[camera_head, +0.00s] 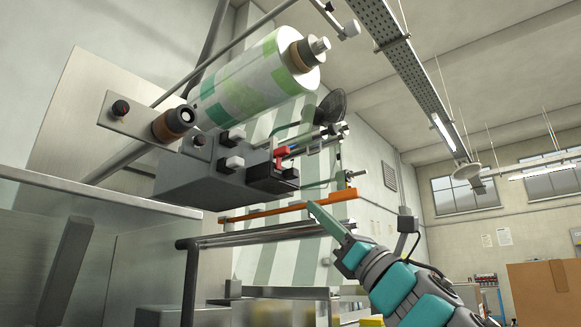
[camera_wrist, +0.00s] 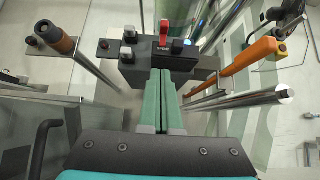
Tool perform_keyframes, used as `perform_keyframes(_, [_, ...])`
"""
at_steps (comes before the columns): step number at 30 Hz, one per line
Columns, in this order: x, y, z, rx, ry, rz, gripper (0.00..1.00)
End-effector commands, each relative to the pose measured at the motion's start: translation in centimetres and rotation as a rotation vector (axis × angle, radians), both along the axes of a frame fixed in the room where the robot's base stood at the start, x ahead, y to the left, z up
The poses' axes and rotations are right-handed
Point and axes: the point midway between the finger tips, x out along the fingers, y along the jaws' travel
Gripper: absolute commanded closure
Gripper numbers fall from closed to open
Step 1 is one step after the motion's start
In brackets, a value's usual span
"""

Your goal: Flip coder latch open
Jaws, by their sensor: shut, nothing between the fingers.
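The coder is a dark grey box (camera_head: 215,185) under the film roll in the head view. It also shows at the top middle of the wrist view (camera_wrist: 152,55). A red latch (camera_head: 280,155) sits on the coder, and in the wrist view the latch (camera_wrist: 164,33) stands up beyond my fingertips. My gripper (camera_head: 313,206) is at the lower right of the coder in the head view. In the wrist view its two green fingers (camera_wrist: 160,74) lie together with nothing between them and point at the coder's near face. I cannot tell whether the tips touch it.
A film roll (camera_head: 255,80) with green patches hangs above the coder. An orange bar (camera_head: 270,210) and a metal roller (camera_head: 265,237) run below it, near my gripper. Black knobs (camera_wrist: 129,35) stand on the coder's left. A cardboard box (camera_head: 545,292) is at far right.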

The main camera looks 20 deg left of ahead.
Motion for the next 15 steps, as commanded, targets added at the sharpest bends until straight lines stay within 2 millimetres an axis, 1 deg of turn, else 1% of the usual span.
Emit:
perform_keyframes(8, [0.1,0.4,0.5,0.001,0.001,0.001,1.00])
perform_keyframes(15, [0.7,2.0,2.3,0.001,0.000,0.003,1.00])
